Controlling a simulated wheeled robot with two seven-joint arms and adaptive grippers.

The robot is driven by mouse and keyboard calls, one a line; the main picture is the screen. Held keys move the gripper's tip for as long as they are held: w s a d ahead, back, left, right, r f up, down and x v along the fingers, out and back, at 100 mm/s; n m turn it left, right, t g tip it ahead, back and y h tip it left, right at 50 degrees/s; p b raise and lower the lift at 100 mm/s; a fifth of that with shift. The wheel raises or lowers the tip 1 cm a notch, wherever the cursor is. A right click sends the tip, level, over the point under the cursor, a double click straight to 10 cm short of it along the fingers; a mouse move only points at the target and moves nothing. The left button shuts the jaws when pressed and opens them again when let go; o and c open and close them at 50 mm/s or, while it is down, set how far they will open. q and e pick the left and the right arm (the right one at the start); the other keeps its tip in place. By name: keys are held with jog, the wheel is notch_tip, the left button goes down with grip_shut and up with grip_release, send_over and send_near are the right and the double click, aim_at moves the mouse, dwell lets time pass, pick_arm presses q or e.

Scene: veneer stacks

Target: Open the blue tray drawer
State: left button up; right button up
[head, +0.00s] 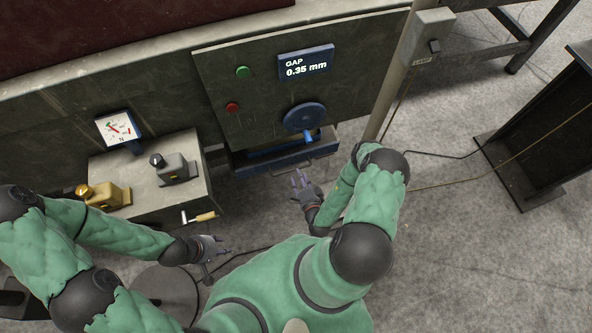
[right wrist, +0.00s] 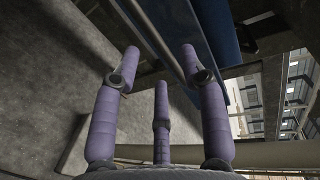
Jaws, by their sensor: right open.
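The blue tray drawer (head: 262,154) sits low under the grey control panel, with a grey bar handle (head: 291,166) along its front.
A blue handwheel (head: 304,117) is on the panel (head: 265,93) above the drawer. A grey cabinet (head: 145,192) with two small devices stands to the left. A post (head: 391,85) rises at the right. The floor right of my right arm is largely clear.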

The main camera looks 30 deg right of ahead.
jog(key=shift+b+x, duration=0.55)
jog(key=shift+x, duration=1.95)
grip_shut()
